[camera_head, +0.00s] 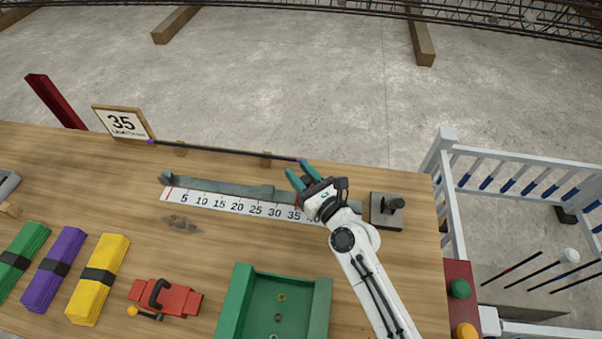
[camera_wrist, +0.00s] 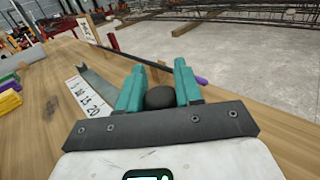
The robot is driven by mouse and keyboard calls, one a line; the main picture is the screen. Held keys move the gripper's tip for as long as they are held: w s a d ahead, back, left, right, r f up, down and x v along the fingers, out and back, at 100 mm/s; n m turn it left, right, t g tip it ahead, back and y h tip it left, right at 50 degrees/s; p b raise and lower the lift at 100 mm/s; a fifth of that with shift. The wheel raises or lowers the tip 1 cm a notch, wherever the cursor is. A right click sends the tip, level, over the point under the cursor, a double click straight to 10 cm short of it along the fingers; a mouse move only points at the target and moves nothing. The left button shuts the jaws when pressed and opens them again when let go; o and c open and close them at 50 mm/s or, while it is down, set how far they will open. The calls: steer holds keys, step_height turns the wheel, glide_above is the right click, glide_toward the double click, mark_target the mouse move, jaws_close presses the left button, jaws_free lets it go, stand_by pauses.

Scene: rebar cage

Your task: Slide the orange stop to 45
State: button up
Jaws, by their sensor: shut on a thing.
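My gripper (camera_head: 305,177) is at the rail (camera_head: 225,189) along the ruler, near the 35 to 40 marks. In the wrist view its green fingers (camera_wrist: 160,88) are closed around a dark round knob (camera_wrist: 160,98). No orange shows on the knob, and whatever is below it is hidden by my gripper. The white ruler (camera_head: 230,203) reads from 5 up to about 40, with a red line near 35. The 45 mark is hidden behind my gripper and arm.
A dark block with a black knob (camera_head: 387,210) stands right of the rail's end. A thin black bar (camera_head: 225,151) with purple ends lies along the back edge. A green tray (camera_head: 240,300), a red tool (camera_head: 165,297) and coloured bundles (camera_head: 98,278) occupy the front.

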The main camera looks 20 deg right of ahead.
jaws_close()
steer(key=s+d, duration=0.1)
steer(key=d+b, duration=0.1)
steer(key=s+d+b, duration=0.1)
steer(key=d, duration=0.1)
steer(key=shift+s, duration=0.3)
steer(key=shift+d+r, duration=0.1)
steer(key=shift+d, duration=0.05)
steer(key=o, duration=0.6)
jaws_free()
steer(key=shift+s, duration=0.1)
